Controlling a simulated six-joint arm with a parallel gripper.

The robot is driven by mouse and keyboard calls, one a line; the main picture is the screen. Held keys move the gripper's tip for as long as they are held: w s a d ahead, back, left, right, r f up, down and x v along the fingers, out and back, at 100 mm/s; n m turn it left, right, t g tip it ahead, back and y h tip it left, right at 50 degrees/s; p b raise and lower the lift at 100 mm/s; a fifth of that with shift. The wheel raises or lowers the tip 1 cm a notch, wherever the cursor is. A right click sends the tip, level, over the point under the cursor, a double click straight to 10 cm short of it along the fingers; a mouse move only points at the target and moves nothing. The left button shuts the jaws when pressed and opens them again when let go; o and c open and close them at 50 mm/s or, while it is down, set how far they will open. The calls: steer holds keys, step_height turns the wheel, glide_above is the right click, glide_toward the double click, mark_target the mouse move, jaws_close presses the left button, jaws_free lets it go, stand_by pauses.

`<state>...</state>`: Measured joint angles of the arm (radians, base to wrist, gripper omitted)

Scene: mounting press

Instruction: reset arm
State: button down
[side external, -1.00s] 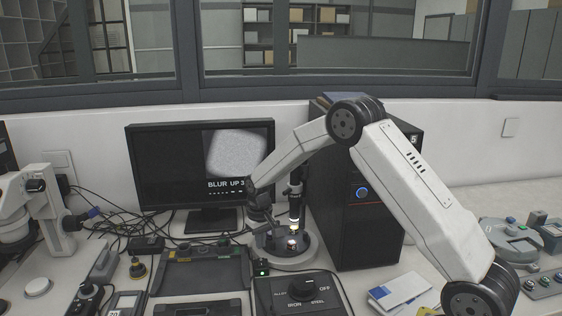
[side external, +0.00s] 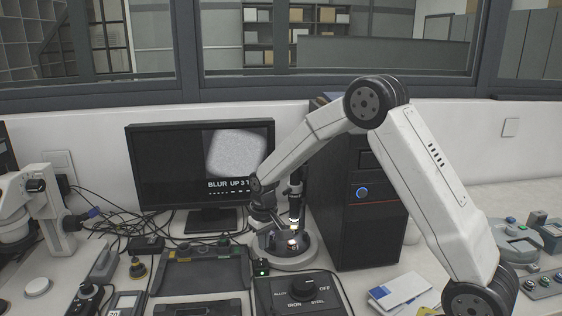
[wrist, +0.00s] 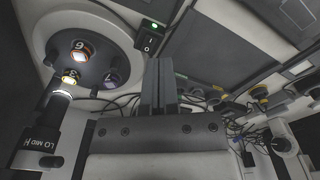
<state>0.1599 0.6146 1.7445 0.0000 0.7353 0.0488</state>
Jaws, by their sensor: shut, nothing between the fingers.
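My gripper (side external: 274,226) hangs from the wrist beside the round lit stage (side external: 292,262), left of the upright black scope tube (side external: 296,205). In the wrist view my gripper's fingers (wrist: 158,64) are together with nothing between them. The stage also shows in the wrist view (wrist: 92,35), with numbered positions, one of them marked 6. The tube (wrist: 40,135) there carries the letters "LO MID H" and glows at its end. Exact clearance between my gripper and the stage is hard to tell.
A monitor (side external: 160,165) reading "BLUR UP 3" stands behind. A black computer tower (side external: 370,230) stands right of the stage. A white microscope (side external: 40,205) stands far left.

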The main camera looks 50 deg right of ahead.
steer(key=s+a+r+n+t, duration=0.1)
steer(key=s+a, duration=0.2)
steer(key=s, duration=0.6)
steer(key=s+a+r+n+t, duration=0.1)
steer(key=s+a, duration=0.3)
steer(key=s, duration=0.6)
steer(key=shift+a+r, duration=0.3)
steer(key=shift+r, duration=0.25)
